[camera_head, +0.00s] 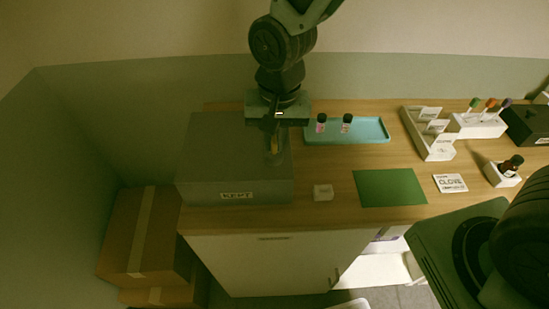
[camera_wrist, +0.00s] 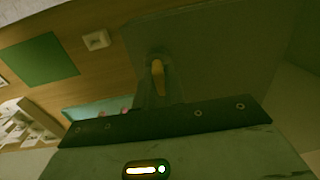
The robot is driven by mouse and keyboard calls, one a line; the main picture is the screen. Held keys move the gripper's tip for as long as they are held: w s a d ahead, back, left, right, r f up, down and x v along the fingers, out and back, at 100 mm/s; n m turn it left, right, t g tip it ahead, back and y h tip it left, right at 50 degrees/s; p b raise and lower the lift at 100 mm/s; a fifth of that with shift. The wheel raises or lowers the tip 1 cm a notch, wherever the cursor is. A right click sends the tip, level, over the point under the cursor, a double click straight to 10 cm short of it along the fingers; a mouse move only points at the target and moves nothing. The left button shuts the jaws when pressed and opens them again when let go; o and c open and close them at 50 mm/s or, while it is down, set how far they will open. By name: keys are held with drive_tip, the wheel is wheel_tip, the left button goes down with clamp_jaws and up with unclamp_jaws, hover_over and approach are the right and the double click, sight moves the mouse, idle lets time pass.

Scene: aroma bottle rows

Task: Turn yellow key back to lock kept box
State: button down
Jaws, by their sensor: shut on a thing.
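The grey box labelled KEPT (camera_head: 236,177) stands closed at the left end of the wooden counter; it also shows in the wrist view (camera_wrist: 225,60). The yellow key (camera_wrist: 157,74) is on the top of the box near its right side; in the head view it (camera_head: 274,146) is a small yellow patch. My gripper (camera_head: 274,150) points down over the box top and is shut on the key. In the wrist view its fingers (camera_wrist: 158,85) sit around the yellow part. The lower end of the key and its keyhole are hidden.
A teal tray (camera_head: 375,135) with two small bottles (camera_head: 346,123) stands right of the box. A small white block (camera_head: 323,192) and a green mat (camera_head: 390,187) lie in front. A CLOVE card (camera_head: 450,183), a brown bottle (camera_head: 511,166) and white racks (camera_head: 430,145) are farther right.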

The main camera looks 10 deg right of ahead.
drive_tip(key=n, duration=0.1)
drive_tip(key=n+p, duration=0.1)
drive_tip(key=n, duration=0.1)
drive_tip(key=n+p, duration=0.1)
drive_tip(key=shift+w+a+r, duration=0.1)
drive_tip(key=shift+a+r, duration=0.15)
drive_tip(key=n+p, duration=0.2)
drive_tip(key=n, duration=0.2)
drive_tip(key=shift+n, duration=0.3)
drive_tip(key=n+p, duration=0.2)
drive_tip(key=n, duration=0.2)
drive_tip(key=shift+g, duration=0.3)
drive_tip(key=n+p, duration=0.1)
drive_tip(key=n, duration=0.3)
drive_tip(key=shift+f+h+p, duration=0.1)
drive_tip(key=shift+h+p, duration=0.2)
drive_tip(key=shift+p, duration=0.05)
drive_tip(key=c, duration=1.5)
unclamp_jaws()
drive_tip(key=shift+f, duration=0.1)
drive_tip(key=shift+d, duration=0.1)
wheel_tip(320, 180, up, 7)
drive_tip(key=p, duration=0.5)
drive_tip(key=shift+p, duration=0.35)
